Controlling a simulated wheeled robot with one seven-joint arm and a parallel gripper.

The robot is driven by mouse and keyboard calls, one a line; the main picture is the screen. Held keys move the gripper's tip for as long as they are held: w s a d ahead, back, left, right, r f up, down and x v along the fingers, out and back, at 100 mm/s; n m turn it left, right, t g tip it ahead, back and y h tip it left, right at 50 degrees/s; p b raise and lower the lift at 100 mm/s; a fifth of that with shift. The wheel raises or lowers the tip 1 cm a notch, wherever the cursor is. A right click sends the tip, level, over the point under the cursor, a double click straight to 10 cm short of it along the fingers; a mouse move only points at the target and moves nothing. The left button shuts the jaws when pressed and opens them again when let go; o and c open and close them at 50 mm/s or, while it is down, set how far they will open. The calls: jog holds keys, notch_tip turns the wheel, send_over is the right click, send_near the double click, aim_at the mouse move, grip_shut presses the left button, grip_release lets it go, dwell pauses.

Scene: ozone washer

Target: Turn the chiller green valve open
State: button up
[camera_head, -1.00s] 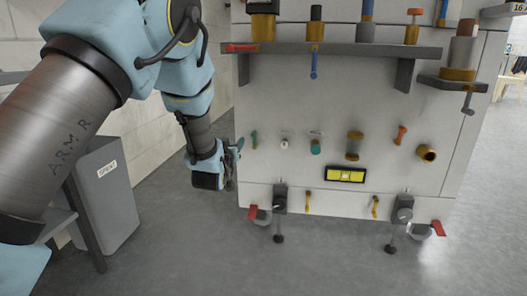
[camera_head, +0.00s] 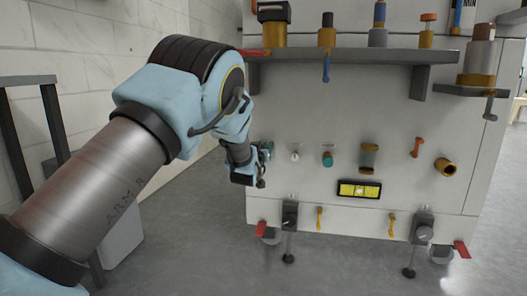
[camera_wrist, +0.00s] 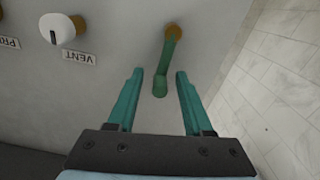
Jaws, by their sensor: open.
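The green valve handle (camera_wrist: 167,65) hangs from a brass fitting on the grey panel in the wrist view, with its lower end bent toward the camera. My gripper (camera_wrist: 155,75) is open, its two teal fingers on either side of the handle's lower end. Gaps show between the handle and both fingers, so I see no contact. In the head view my gripper (camera_head: 265,150) is at the left part of the panel and hides the green handle there.
A white knob (camera_wrist: 57,30) labelled VENT sits left of the handle in the wrist view.

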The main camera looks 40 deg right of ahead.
jog(key=shift+w+d, duration=0.1)
jog(key=shift+d, duration=0.05)
jog(key=shift+c, duration=0.2)
grip_shut()
dwell(0.4)
